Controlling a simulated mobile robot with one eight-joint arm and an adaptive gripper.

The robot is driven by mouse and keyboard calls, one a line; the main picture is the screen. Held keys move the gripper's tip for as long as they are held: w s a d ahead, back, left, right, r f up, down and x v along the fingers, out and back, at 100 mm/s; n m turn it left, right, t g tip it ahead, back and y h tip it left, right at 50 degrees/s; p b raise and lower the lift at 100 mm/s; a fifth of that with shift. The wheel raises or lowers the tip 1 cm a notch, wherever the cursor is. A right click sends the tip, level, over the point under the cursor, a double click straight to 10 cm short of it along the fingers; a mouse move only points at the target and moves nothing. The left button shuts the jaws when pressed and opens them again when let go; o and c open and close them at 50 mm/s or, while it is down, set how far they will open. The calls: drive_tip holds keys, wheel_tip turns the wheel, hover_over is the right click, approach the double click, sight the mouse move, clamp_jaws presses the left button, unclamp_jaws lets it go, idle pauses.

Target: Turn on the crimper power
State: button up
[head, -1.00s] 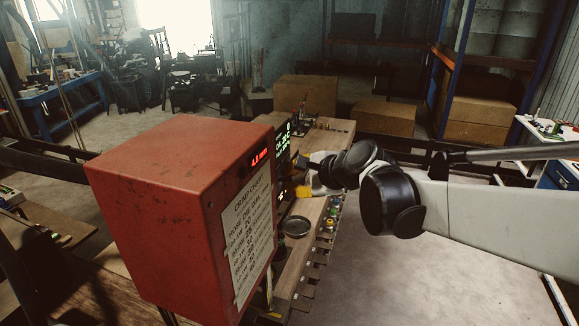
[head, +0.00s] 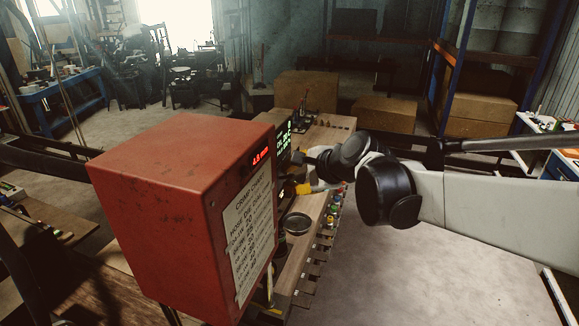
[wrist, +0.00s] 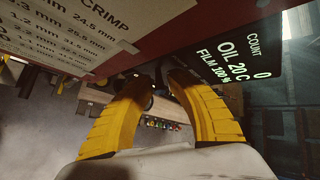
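The crimper (head: 185,205) is a red box with a printed crimp chart (head: 250,222) on its front and a red lit readout (head: 260,157). A dark panel with green lit text (head: 284,136) stands just beyond it; its COUNT, OIL and FILM lines show in the wrist view (wrist: 240,62). My gripper (head: 293,188) is close to the front of the machine, below the panel. In the wrist view its two yellow fingers (wrist: 160,84) are apart, with dark parts visible around the tips. I cannot make out a power switch; contact is unclear.
A wooden bench (head: 308,222) runs along the machine, with a round metal dish (head: 297,223) and several coloured pieces (head: 332,212) along its edge. Cardboard boxes (head: 385,116) stand behind. The floor (head: 400,270) at the right is clear.

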drive_tip(key=v, duration=1.2)
